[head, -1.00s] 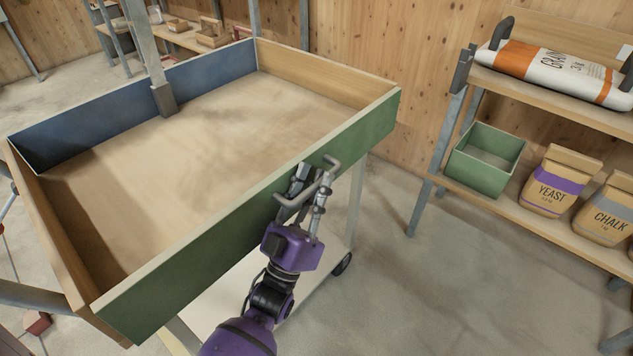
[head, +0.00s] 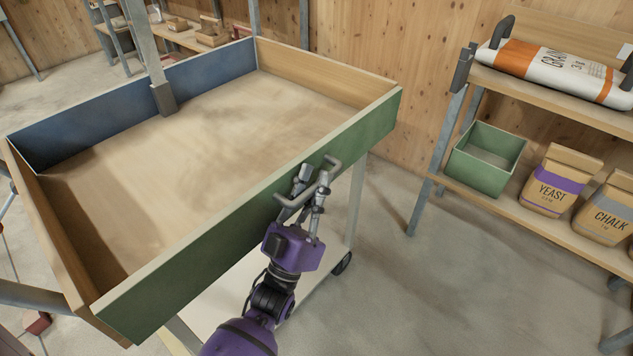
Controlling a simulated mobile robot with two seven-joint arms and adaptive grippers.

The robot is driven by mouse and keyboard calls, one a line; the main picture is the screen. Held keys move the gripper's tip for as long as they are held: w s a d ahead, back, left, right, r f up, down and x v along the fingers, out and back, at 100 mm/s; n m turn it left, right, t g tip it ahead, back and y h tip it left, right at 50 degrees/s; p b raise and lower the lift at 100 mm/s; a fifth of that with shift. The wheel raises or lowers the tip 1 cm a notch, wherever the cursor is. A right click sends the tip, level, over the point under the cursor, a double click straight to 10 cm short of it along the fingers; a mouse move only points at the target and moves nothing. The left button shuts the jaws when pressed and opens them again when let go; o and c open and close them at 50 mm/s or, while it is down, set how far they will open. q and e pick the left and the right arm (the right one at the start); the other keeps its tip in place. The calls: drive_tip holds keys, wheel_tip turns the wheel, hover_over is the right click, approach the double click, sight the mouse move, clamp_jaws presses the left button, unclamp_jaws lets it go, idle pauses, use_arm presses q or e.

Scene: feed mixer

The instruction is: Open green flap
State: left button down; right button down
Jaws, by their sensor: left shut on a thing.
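The green flap (head: 200,258) forms the near long side of the wooden mixing tray and stands upright, level with the other walls. A grey metal handle (head: 331,164) sticks out from its outer face, right of the middle. My left gripper (head: 305,193), on a purple arm, is at the handle with its fingers shut on the handle bar. The fingers partly hide the handle. My right gripper does not show.
The tray's pale floor (head: 190,150) is empty, with a blue far wall (head: 140,108) and a grey post standing over it. At the right, a shelf holds a green box (head: 487,160), a yeast bag (head: 556,180), a chalk bag (head: 606,208) and a grain sack (head: 555,72). Concrete floor lies between.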

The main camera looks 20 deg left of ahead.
use_arm(q)
drive_tip(key=shift+d+f, duration=0.2)
drive_tip(key=shift+f, duration=0.05)
drive_tip(key=s+d+f+m+g+h+b, duration=0.1)
drive_tip(key=f+m+g+h+b, duration=0.3)
drive_tip(key=m, duration=0.5)
drive_tip(key=d+f+m+g+h+b, duration=0.3)
drive_tip(key=f+m+g+h+b, duration=0.1)
drive_tip(key=f+m+h, duration=0.4)
drive_tip(key=shift+s+d+f+m+h, duration=0.35)
drive_tip(key=shift+f+h, duration=0.35)
drive_tip(key=shift+h, duration=0.3)
drive_tip(key=shift+f, duration=0.1)
drive_tip(key=shift+s, duration=0.1)
